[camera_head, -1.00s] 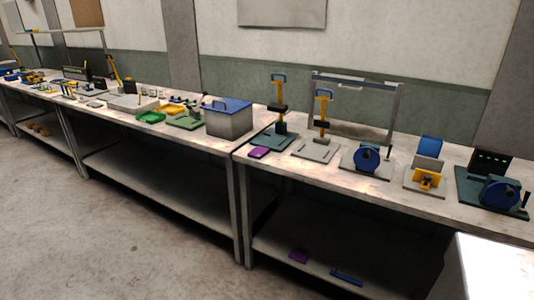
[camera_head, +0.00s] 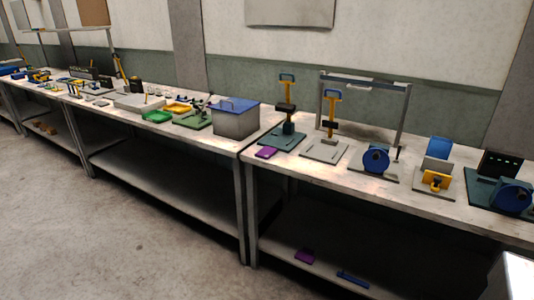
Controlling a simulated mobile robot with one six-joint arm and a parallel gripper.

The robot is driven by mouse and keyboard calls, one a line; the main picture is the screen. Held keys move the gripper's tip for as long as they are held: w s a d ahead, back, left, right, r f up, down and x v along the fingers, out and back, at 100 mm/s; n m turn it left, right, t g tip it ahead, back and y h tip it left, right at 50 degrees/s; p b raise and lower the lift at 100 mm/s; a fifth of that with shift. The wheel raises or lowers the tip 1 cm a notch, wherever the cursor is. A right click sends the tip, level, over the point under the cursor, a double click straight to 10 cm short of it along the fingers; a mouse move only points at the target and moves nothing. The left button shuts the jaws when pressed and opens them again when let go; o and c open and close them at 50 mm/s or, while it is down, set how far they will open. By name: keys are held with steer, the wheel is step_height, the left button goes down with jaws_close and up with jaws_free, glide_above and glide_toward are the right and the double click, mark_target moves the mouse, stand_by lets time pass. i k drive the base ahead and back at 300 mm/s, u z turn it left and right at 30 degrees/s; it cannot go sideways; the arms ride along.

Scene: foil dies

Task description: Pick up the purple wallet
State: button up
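A small flat purple object (camera_head: 266,153), which looks like a wallet, lies on the table top near its front left edge, in front of the green-based press. A second purple object (camera_head: 305,256) lies on the lower shelf of the same table, left of a blue bar. Both are small in the picture, and I cannot tell for sure which is the wallet. My gripper is not in view.
The right table (camera_head: 330,172) carries presses and blue-wheeled machines. A grey box with a blue lid (camera_head: 237,118) stands left of it. A blue bar (camera_head: 352,279) lies on the lower shelf. The floor (camera_head: 110,235) in front is clear.

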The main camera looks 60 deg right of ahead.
mark_target(266, 152)
steer(key=u, duration=0.05)
steer(key=i, duration=1)
steer(key=z, duration=0.05)
